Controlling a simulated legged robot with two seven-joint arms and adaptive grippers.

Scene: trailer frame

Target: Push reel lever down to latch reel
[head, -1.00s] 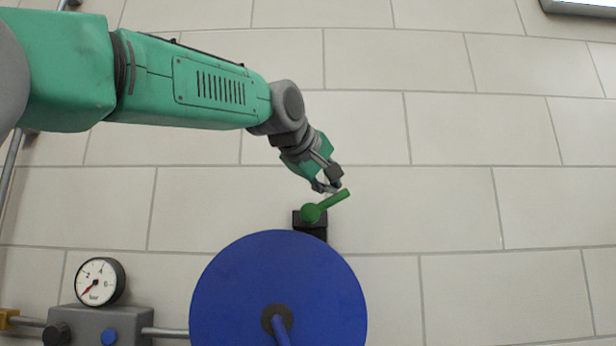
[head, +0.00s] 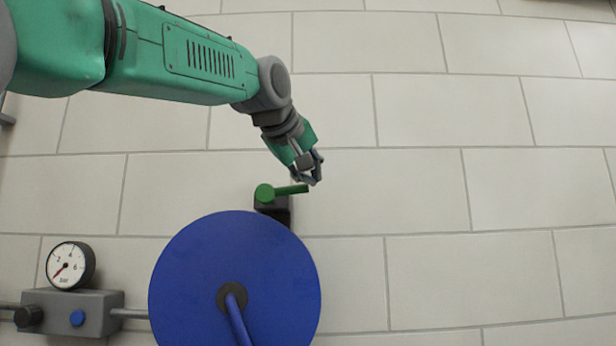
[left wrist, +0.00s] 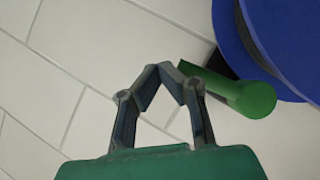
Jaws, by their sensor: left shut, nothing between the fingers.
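The green reel lever (head: 291,189) sticks out to the right from its round pivot on a black block (head: 275,212), just above the blue reel (head: 235,275). It lies close to level, its tip slightly higher. My left gripper (head: 313,180) is shut and empty, right at the lever's free end from above. In the left wrist view the fingertips (left wrist: 168,72) meet, next to the end of the green lever (left wrist: 215,82); whether they touch it I cannot tell. The blue reel (left wrist: 232,40) fills the upper right corner there. My right gripper is not in view.
A pipe runs from the block toward the reel. The tiled wall (head: 450,230) to the right is bare.

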